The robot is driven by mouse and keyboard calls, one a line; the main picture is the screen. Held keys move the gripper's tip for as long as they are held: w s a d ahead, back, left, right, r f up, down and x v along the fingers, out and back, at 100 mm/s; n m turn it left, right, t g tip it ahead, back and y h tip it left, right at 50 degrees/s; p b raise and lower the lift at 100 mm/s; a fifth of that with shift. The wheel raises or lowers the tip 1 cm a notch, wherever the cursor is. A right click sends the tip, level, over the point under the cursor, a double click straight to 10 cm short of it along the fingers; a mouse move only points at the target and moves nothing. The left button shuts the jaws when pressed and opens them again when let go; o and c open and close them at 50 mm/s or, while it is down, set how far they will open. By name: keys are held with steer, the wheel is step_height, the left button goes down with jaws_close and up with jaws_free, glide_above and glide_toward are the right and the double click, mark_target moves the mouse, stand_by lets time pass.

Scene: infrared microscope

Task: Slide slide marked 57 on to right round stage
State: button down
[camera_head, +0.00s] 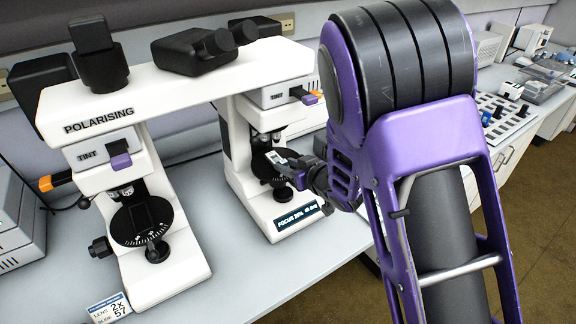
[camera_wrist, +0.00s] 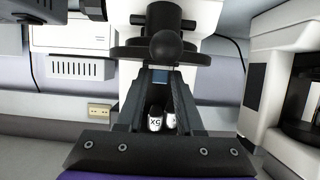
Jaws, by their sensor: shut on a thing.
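The white polarising microscope has a left round stage (camera_head: 140,224) and a right round stage (camera_head: 262,180), both black. My gripper (camera_head: 290,166) is at the right round stage, reaching in from the right. It is shut on a small slide (camera_head: 276,157), whose pale end shows over the stage. No number can be read on the slide. In the wrist view, which looks upside down, my gripper (camera_wrist: 160,78) has a bluish piece of the slide between its fingertips, close to the dark stage disc (camera_wrist: 188,50). I cannot tell whether the slide touches the stage.
Objective lenses (camera_wrist: 156,121) hang close to my fingers. A card (camera_head: 109,308) reading lens 2x and slide 57 stands by the left base. A focus display (camera_head: 298,216) is on the right base. A white rack (camera_head: 500,117) stands farther right.

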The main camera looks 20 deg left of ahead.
steer(key=shift+f, duration=0.1)
steer(key=shift+c, duration=2.3)
jaws_free()
steer(key=shift+o, duration=0.2)
steer(key=o, duration=0.4)
steer(key=shift+c, duration=0.2)
steer(key=f+v, duration=0.1)
steer(key=v, duration=0.8)
steer(key=shift+s+d, duration=0.2)
steer(key=shift+d, duration=0.05)
steer(key=shift+d+f, duration=0.1)
steer(key=shift+f, duration=0.1)
